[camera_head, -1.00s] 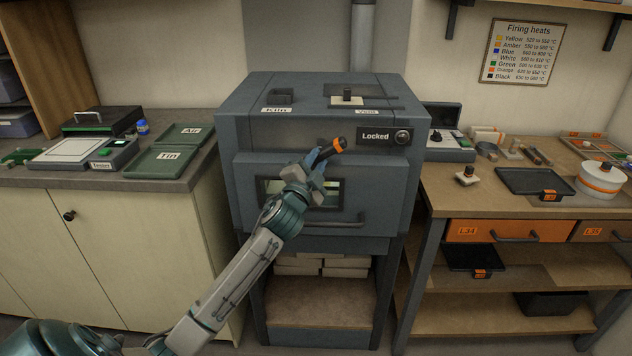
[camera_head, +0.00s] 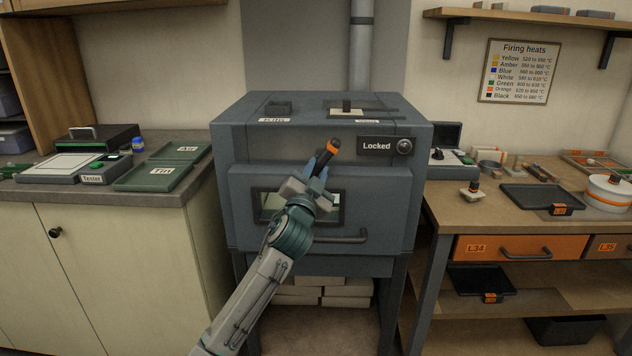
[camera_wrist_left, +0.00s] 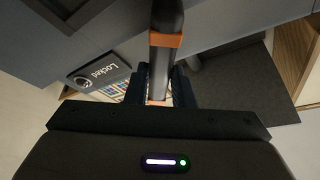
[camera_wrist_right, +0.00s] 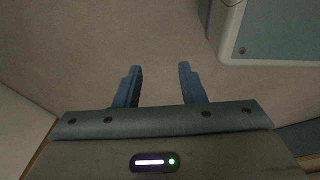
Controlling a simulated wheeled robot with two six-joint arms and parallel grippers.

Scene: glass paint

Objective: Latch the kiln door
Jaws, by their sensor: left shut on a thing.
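The grey-blue kiln (camera_head: 320,128) stands in the middle of the head view. Its front door (camera_head: 375,205) looks shut, with a small window and a bar handle (camera_head: 345,238) below. A black lever with an orange band (camera_head: 332,148) is on the kiln front above the door. My left gripper (camera_head: 322,170) is shut on this lever; the left wrist view shows the lever (camera_wrist_left: 162,60) between the fingers. A "Locked" plate (camera_head: 380,146) with a round lock sits right of the lever. My right gripper (camera_wrist_right: 158,88) is open and empty, over bare floor in its wrist view.
A workbench (camera_head: 450,215) with trays and an orange drawer stands to the right. A cabinet counter (camera_head: 95,203) with green trays (camera_head: 150,175) and a tester (camera_head: 75,168) stands to the left.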

